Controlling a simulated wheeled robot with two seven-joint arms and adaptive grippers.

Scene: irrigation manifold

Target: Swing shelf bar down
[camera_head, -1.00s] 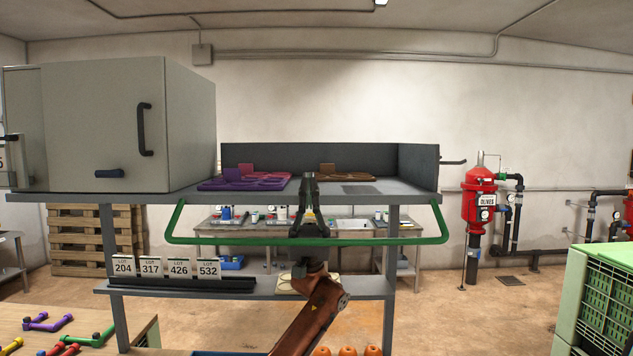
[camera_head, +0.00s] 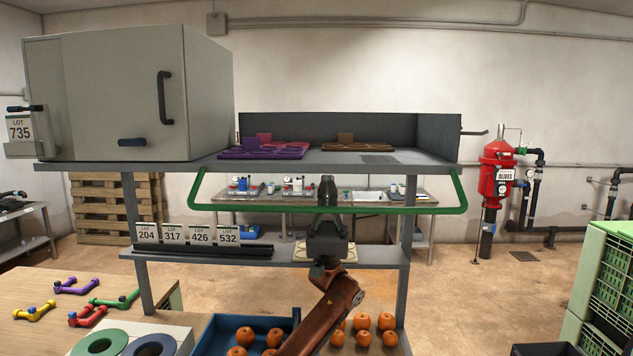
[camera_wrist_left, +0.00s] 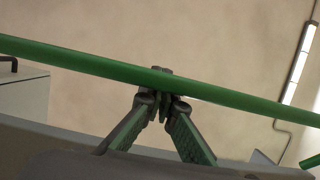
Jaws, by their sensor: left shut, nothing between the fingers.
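The green shelf bar (camera_head: 258,209) is a wide U-shaped bar whose side arms rise to the two ends of the upper shelf (camera_head: 300,165). Its long stretch hangs level below the shelf's front edge. My left gripper (camera_head: 327,183) is shut and empty, pointing up at the middle of the bar and covering a short piece of it. In the left wrist view the bar (camera_wrist_left: 80,62) crosses the picture at a slant, and the closed fingertips (camera_wrist_left: 163,76) overlap it. I cannot tell whether they touch it. My right gripper is not in view.
Purple and brown trays (camera_head: 265,150) lie on the upper shelf beside a grey cabinet (camera_head: 140,90). Numbered lot cards (camera_head: 187,234) stand on the lower shelf. A blue crate (camera_head: 222,330) with oranges sits below. A green crate (camera_head: 605,280) stands at the right.

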